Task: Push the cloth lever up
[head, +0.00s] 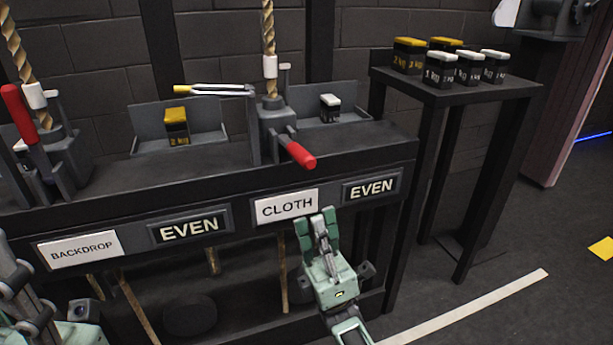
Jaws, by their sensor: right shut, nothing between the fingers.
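The cloth lever (297,153) has a red grip and sits above the white CLOTH sign (287,206). It juts forward and slopes down to the right from its grey mount beside a rope. My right gripper (317,223) is shut and empty. In the picture it is just below the CLOTH sign, under the lever's red grip and apart from it. My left gripper (14,280) is partly in view at the lower left edge; its fingers are not clear enough to judge.
Another red-gripped lever (19,113) stands upright above the BACKDROP sign (79,249). Two EVEN plates (189,229) mark the bench front. Trays on the bench hold a yellow-topped weight (176,126) and a white-topped weight (329,107). A side table (462,96) holds several weights.

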